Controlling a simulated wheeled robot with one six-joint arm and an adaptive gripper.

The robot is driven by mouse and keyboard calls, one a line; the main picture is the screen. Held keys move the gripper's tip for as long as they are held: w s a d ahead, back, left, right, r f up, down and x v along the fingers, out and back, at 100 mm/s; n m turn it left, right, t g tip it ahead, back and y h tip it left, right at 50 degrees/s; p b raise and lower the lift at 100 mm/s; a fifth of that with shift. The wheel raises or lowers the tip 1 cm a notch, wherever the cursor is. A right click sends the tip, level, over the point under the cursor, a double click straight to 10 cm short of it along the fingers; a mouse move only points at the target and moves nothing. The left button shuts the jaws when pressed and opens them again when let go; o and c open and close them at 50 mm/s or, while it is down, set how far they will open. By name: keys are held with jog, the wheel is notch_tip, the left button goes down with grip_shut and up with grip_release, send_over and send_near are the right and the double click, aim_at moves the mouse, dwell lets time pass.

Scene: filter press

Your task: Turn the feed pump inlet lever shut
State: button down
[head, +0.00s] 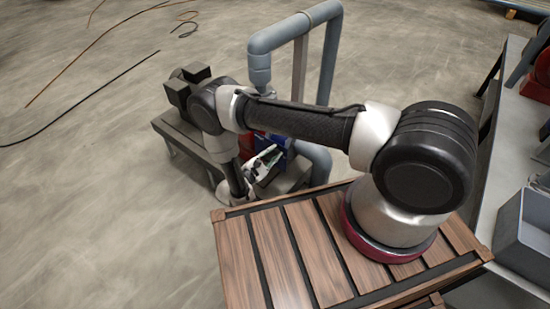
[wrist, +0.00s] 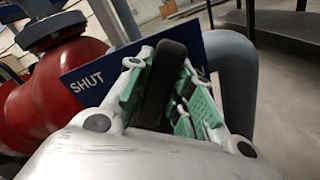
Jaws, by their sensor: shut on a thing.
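My gripper (wrist: 170,95) is shut on the black lever (wrist: 166,75), which stands between its green-padded fingers in the wrist view. A blue plate (wrist: 85,84) behind it reads "SHUT" on the left. Lettering at its right end is mostly hidden by the fingers. A red valve or pump body (wrist: 70,75) with a dark cap is at the left. In the head view my gripper (head: 265,162) is low beside the pump stand, and the lever is hidden there. Only a bit of the red body (head: 246,147) shows behind my arm.
A grey pipe (head: 331,60) rises behind the lever, and its bend (wrist: 235,80) is close right of my gripper. The dark pump stand (head: 290,178) is beneath. A grey bench (head: 503,130) with a bin (head: 522,228) is at the right. Hoses lie on the open floor at left.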

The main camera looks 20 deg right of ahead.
jog(key=n, duration=0.1)
jog(key=w+a+r+n, duration=0.1)
jog(key=n, duration=0.1)
jog(key=shift+w+a+n, duration=0.1)
jog(key=shift+w+n, duration=0.15)
jog(key=shift+n, duration=0.05)
jog(key=shift+w+a+r+n, duration=0.1)
jog(key=shift+w+a+n, duration=0.3)
jog(key=shift+n, duration=0.6)
jog(key=shift+w+a+r+n, duration=0.1)
jog(key=shift+w+a+n, duration=0.3)
jog(key=shift+n, duration=0.6)
jog(key=shift+w+d, duration=0.1)
jog(key=shift+w, duration=0.05)
jog(key=c, duration=1.2)
grip_release()
jog(key=shift+c, duration=0.2)
jog(key=v, duration=1.2)
jog(key=shift+f, duration=0.1)
